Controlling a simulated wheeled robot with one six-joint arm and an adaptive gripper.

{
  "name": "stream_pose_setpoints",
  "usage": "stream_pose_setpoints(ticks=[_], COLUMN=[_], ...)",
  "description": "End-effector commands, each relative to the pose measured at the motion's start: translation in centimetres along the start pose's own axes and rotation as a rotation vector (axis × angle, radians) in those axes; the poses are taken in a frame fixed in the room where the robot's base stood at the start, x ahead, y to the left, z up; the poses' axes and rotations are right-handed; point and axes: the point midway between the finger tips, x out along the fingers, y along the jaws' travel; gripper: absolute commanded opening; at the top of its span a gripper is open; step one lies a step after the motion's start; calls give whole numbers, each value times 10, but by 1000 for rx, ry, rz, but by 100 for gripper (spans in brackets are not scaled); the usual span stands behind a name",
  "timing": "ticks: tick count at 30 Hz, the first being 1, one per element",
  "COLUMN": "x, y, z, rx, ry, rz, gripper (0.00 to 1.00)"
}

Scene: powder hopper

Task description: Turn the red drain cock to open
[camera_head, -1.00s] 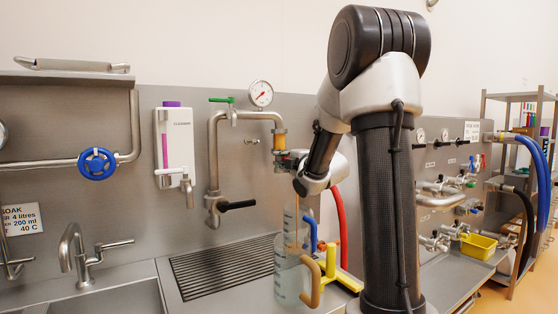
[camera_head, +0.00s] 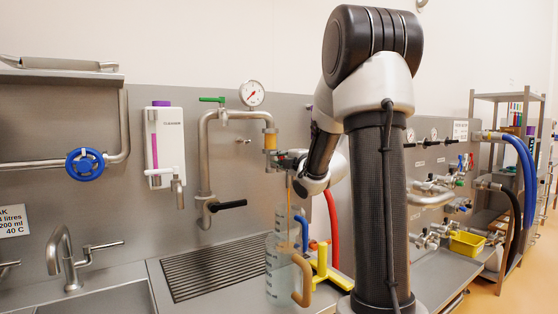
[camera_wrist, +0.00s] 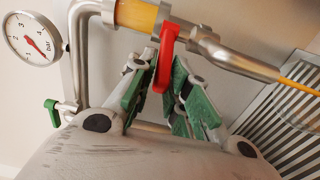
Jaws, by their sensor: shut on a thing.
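The red drain cock (camera_wrist: 168,55) is in the wrist view, on the steel pipe just past the amber sight glass (camera_wrist: 137,15). My gripper (camera_wrist: 161,75) has its green-padded fingers closed about the lower part of the red handle. In the head view my gripper (camera_head: 284,160) is at the pipe below the sight glass (camera_head: 270,140), and the red handle is hidden there. A thin amber stream (camera_wrist: 300,87) runs from the pipe's end. In the head view the stream (camera_head: 289,190) falls toward a clear graduated jug (camera_head: 281,262).
A pressure gauge (camera_head: 252,93) and a black-handled valve (camera_head: 228,205) are left of my gripper. A red hose (camera_head: 332,230) and a yellow stand (camera_head: 327,265) are close right of the jug.

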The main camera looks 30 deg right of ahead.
Motion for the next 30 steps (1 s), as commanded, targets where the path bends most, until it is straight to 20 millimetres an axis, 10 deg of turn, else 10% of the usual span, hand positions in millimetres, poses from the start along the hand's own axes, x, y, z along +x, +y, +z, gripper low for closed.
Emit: stream_pose_setpoints(ticks=[23, 24, 27, 30], x=[-12, -12, -12, -11], y=[-2, -2, -2, -1], z=[31, 31, 30, 30], rx=[4, 4, 3, 3], ry=[-8, -7, -6, -4], rz=[-4, -4, -3, -2], gripper=[0, 20, 39, 39])
